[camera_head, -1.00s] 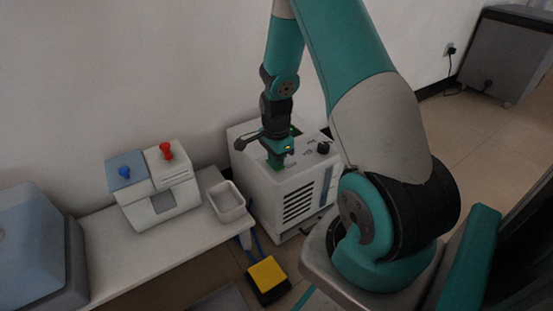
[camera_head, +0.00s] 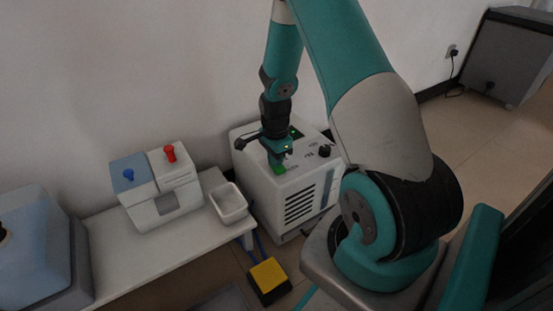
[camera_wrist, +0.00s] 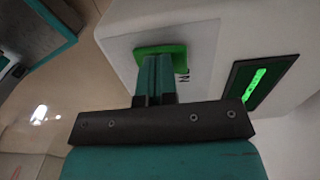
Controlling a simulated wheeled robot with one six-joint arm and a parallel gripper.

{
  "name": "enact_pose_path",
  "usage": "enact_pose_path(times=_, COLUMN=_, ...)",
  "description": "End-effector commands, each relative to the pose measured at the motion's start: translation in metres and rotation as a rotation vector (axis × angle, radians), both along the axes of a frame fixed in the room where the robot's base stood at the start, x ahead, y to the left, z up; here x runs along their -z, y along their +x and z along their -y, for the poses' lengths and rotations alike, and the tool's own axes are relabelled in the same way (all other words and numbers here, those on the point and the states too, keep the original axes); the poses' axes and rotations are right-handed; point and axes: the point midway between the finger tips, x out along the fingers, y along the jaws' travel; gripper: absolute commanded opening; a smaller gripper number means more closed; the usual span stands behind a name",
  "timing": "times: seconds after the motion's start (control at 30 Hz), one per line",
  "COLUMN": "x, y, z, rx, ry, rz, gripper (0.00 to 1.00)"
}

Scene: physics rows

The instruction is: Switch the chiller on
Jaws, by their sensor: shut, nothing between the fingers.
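The chiller (camera_head: 262,186) is a white box with front vents, standing on the floor against the wall. A green switch (camera_head: 279,169) sits at its top front edge; it also shows in the wrist view (camera_wrist: 181,50). A dark display (camera_wrist: 250,84) with a lit green bar is on the chiller, right of the switch in the wrist view. My gripper (camera_head: 280,160) points down at the switch. In the wrist view its shut, empty fingers (camera_wrist: 158,66) overlap the switch and hide part of it. I cannot tell whether they touch it.
A low bench (camera_head: 190,237) at left holds a box with red and blue knobs (camera_head: 163,191) and a white tray (camera_head: 229,204). A yellow pedal (camera_head: 268,273) lies on the floor.

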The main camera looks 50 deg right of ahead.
Motion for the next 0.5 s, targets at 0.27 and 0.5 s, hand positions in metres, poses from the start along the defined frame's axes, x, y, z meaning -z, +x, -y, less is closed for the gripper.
enact_pose_path(times=0.27, x=-0.014, y=-0.001, z=0.0, rx=0.0, ry=0.0, rz=0.0, gripper=0.0)
enact_pose_path(times=0.5, x=-0.055, y=-0.006, z=-0.002, rx=0.0, ry=0.0, rz=0.0, gripper=0.0)
